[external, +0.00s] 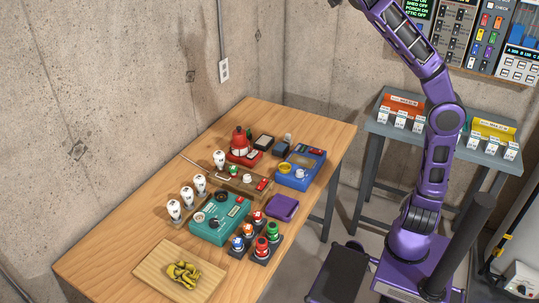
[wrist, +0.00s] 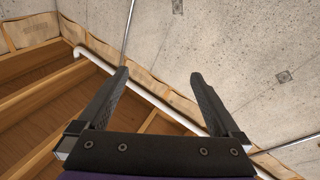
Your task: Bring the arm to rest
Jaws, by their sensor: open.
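My purple arm (external: 441,122) rises from its base at the right of the external view and reaches up and left. Its end runs out of the top edge there, so little of my gripper shows in that view. In the wrist view my gripper (wrist: 162,82) is open, with its two dark fingers wide apart and nothing between them. The wrist camera faces the wooden ceiling joists (wrist: 35,95), a white pipe (wrist: 130,85) and the concrete wall (wrist: 240,45). My gripper is high up, apart from the tables.
A wooden table (external: 130,232) holds a teal box (external: 220,218), a blue box (external: 301,167), a red device (external: 240,145), several bulbs and a board with yellow gloves (external: 182,273). A grey table (external: 373,125) with labelled bins stands behind my arm. A control panel (external: 480,35) is on the wall.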

